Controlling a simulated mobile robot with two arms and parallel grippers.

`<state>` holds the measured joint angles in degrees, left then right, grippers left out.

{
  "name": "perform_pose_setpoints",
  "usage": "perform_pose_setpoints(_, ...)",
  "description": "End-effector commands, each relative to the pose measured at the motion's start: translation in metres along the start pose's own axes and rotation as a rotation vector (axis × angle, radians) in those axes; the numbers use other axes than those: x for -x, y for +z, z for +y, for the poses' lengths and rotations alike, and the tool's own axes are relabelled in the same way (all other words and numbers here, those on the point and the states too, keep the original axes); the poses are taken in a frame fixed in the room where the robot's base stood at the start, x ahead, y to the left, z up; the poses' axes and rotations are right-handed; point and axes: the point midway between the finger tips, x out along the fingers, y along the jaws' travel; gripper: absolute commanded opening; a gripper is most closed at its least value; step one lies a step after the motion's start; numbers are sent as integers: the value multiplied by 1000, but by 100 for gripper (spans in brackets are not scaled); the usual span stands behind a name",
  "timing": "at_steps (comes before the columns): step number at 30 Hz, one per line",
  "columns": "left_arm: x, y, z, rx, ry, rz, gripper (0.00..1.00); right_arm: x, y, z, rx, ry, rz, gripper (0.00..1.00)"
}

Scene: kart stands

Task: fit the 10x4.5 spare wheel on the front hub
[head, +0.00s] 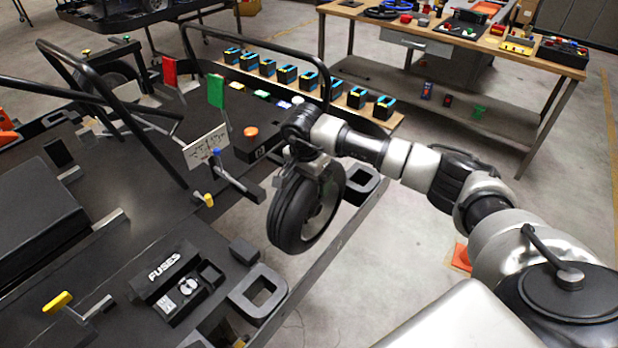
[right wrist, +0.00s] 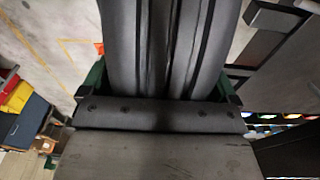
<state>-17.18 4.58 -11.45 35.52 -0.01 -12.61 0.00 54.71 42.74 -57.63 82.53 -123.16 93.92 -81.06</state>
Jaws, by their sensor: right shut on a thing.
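The spare wheel (head: 290,212), a black ribbed tyre with a grey inner rim, is upright near the kart stand's right edge. No size marking is readable on it. My right gripper (head: 318,168) is at the wheel's upper part, shut on it. In the right wrist view the tyre tread (right wrist: 168,45) fills the space between the fingers, whose green edges show on both sides. The front hub cannot be made out; the wheel and my arm cover part of that edge. Whether the wheel touches anything on the stand cannot be told. My left gripper is not in view.
Black square loops (head: 258,293) and (head: 360,185) sit along the stand's edge, beside the wheel. A fuse box (head: 180,285), a yellow-handled lever (head: 60,301) and a white plate (head: 205,147) stand nearby. A workbench (head: 455,45) is at the back right. Open floor lies between.

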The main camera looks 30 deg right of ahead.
Motion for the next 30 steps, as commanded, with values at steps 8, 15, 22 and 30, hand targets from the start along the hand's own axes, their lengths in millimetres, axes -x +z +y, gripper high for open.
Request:
perform_pose_setpoints(8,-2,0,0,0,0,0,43,4,-1,-2,-2,-8,2,17)
perform_pose_setpoints(15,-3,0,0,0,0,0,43,4,-1,-2,-1,-8,2,17)
perform_pose_setpoints(22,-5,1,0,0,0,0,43,3,-1,-6,-1,-9,2,17)
perform_pose_setpoints(30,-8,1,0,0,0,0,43,3,-1,-10,-1,-8,2,17)
